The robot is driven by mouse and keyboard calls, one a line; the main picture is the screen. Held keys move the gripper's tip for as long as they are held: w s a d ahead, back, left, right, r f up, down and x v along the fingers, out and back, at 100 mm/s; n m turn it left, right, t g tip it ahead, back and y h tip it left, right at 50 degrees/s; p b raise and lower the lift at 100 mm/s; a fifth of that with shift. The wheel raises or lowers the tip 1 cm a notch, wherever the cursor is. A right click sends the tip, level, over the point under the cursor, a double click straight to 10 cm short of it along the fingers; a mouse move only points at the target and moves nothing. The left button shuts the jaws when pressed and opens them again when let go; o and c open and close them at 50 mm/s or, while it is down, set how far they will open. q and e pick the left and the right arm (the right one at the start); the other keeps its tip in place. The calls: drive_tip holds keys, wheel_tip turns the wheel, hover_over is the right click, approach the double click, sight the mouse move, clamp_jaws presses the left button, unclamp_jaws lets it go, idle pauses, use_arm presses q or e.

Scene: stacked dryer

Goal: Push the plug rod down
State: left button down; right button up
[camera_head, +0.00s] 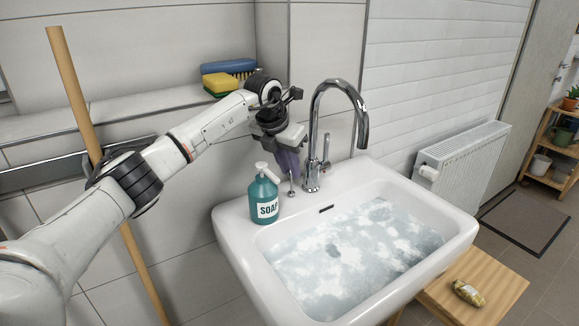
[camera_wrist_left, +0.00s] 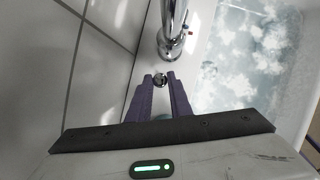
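The plug rod (camera_head: 291,187) is a small, thin metal rod with a round knob, standing upright on the back rim of the white sink (camera_head: 228,222), left of the chrome faucet (camera_head: 312,170). My left gripper (camera_head: 288,168) reaches down to the rod from behind the soap bottle. In the left wrist view, its purple fingers (camera_wrist_left: 160,80) have a narrow gap between them, and the rod's shiny knob (camera_wrist_left: 159,79) shows at their tips, in that gap. Whether the fingers press on the knob is not clear. My right gripper is not in view.
A teal soap bottle (camera_head: 264,198) stands on the sink rim close to my left gripper. The sink is full of foamy water (camera_head: 345,255). Sponges (camera_head: 219,83) and a brush (camera_head: 230,67) lie on the ledge behind. A wooden pole (camera_head: 75,90) leans behind my left arm.

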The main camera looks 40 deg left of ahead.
sight(289, 175)
use_arm(q)
drive_tip(key=shift+f+b, duration=0.5)
drive_tip(key=shift+f, duration=1.15)
drive_tip(key=c, duration=1.6)
unclamp_jaws()
drive_tip(key=shift+f, duration=0.1)
drive_tip(key=shift+c, duration=0.2)
drive_tip(key=shift+r, duration=0.2)
drive_tip(key=v, duration=1)
drive_tip(key=shift+s, duration=0.1)
